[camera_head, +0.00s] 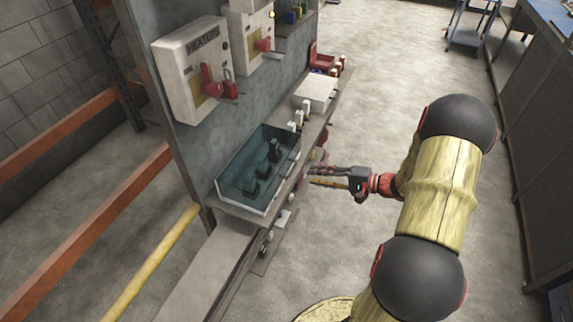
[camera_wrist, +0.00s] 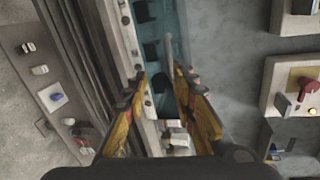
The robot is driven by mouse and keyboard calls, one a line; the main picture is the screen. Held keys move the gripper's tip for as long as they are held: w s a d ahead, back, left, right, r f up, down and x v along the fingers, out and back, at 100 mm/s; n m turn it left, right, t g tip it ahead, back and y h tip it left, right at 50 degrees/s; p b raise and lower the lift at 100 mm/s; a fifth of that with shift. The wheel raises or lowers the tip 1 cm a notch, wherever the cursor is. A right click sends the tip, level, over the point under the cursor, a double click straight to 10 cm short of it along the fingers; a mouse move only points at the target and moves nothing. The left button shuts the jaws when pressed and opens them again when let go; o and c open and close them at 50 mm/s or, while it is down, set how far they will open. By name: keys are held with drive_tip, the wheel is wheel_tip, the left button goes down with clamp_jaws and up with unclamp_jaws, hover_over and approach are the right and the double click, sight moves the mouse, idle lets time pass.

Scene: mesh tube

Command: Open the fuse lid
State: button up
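The fuse lid (camera_head: 258,160) is a clear teal box cover, closed over dark fuses on the shelf of the grey panel in the head view. It also shows in the wrist view (camera_wrist: 171,22) beyond the fingers, with dark fuses behind it. My gripper (camera_head: 312,176) is in front of the box, to its right in the head view, and looks apart from it. In the wrist view my gripper (camera_wrist: 158,78) has its two yellow and black fingers spread, with nothing held between them. The exact gap between the fingertips and the lid is hard to tell.
A white HEATERS switch box (camera_head: 191,68) with a red handle is on the panel above the lid. A white box (camera_head: 316,91) stands farther along the shelf. Orange rails (camera_head: 85,128) lie to the left. Open floor (camera_head: 384,70) lies right of the panel.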

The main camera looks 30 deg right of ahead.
drive_tip(key=w+a+n+b, duration=0.1)
drive_tip(key=w+a, duration=0.3)
drive_tip(key=w, duration=0.2)
drive_tip(key=shift+w+a+f+n+t+b, duration=0.2)
drive_tip(key=shift+a+n+t+b, duration=0.1)
drive_tip(key=shift+a+b, duration=0.1)
drive_tip(key=shift+s, duration=0.1)
clamp_jaws()
idle(0.8)
